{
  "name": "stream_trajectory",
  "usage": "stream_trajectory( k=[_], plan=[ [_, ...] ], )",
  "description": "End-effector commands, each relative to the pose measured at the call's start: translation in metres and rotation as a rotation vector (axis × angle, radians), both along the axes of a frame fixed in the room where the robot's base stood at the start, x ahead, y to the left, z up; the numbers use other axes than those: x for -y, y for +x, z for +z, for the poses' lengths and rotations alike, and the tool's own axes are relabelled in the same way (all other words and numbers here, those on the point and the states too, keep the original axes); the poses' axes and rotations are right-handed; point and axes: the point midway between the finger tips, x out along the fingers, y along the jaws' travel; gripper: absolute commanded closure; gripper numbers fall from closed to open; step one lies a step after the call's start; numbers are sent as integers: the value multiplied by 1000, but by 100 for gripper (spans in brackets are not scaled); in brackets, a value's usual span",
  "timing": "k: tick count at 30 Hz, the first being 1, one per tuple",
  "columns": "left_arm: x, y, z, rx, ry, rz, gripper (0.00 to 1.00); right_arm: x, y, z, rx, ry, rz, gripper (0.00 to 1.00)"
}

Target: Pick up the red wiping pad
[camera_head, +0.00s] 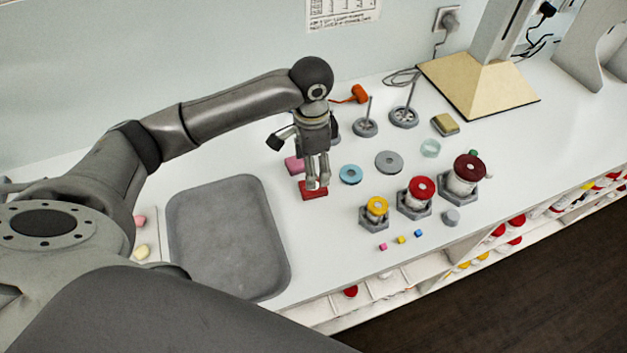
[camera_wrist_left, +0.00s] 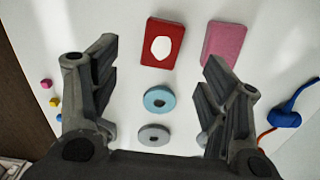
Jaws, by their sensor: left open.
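The red wiping pad (camera_head: 312,195) lies flat on the white bench, right of the grey tray. In the left wrist view the red pad (camera_wrist_left: 176,31) shows a white oval patch on its top, at the upper middle. My left gripper (camera_head: 317,185) points down over the pad and partly covers it in the head view. In the left wrist view the gripper (camera_wrist_left: 160,62) is open, its fingers wide apart with nothing between them. The pad appears ahead of the fingers; the exact height gap cannot be told. My right gripper is not in view.
A pink pad (camera_head: 293,165) lies close beside the red one. A blue ring (camera_head: 350,174) and a grey ring (camera_head: 389,162) lie to the right. The grey tray (camera_head: 228,240) is at left. Several lidded jars, including a yellow-topped one (camera_head: 377,206), stand at right.

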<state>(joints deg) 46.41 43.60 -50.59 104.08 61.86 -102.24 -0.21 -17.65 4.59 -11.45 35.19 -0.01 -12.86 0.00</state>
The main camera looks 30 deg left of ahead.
Motion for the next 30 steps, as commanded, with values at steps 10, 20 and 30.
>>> stream_trajectory(
  k=[10,20,30],
  plan=[
    [0,1,-34,-2,1,1,30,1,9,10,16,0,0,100],
    [1,4,-77,-1,1,-1,30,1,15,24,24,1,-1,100],
    [0,5,-80,1,1,-1,39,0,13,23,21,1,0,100]
  ],
)
